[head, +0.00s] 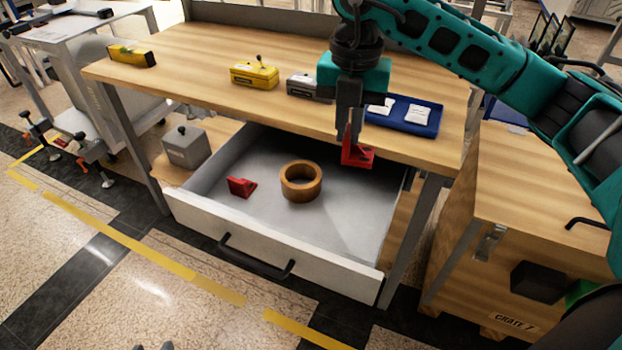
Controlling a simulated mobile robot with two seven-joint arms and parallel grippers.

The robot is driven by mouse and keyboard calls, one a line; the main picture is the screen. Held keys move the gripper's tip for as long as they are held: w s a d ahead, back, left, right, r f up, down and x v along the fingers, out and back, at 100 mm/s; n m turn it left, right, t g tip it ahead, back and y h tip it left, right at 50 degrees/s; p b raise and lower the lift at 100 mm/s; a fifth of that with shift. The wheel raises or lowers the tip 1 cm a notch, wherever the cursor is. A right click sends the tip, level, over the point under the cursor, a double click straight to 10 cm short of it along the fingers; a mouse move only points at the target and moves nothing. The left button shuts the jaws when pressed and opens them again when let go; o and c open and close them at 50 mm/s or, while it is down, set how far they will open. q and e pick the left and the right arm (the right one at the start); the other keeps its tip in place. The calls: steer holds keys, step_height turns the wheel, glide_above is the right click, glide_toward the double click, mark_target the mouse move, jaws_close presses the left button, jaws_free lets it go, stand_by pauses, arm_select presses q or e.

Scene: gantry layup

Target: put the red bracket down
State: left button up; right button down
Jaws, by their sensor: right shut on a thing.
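My right gripper (350,132) is shut on a red bracket (358,157). It holds the bracket over the right part of the open drawer (250,245), near the front edge of the wooden workbench (215,50). The bracket looks clear of the drawer floor, though its exact height is hard to tell. A second red bracket (241,187) lies in the drawer at the left. A brown ring like a tape roll (301,181) lies near the drawer's middle. My left gripper is not in view.
On the bench are a yellow box (254,76), a grey box (309,87), a blue tray (404,124) with white packets and a yellow-black tool (132,56). A grey box with a knob (186,147) stands left of the drawer. A wooden crate (480,215) stands right. The drawer's front right floor is clear.

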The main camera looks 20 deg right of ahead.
steer(key=shift+w+d+r+m, duration=0.2)
steer(key=shift+d+m, duration=0.05)
steer(key=shift+m, duration=0.55)
steer(key=shift+f, duration=0.35)
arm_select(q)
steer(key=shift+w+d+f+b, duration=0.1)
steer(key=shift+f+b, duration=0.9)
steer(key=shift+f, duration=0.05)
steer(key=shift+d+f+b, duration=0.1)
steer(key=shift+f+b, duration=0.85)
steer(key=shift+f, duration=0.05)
arm_select(e)
steer(key=shift+f, duration=9.5)
steer(key=shift+f, duration=0.1)
steer(key=shift+f, duration=0.15)
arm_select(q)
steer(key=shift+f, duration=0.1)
arm_select(e)
steer(key=c, duration=1.2)
jaws_free()
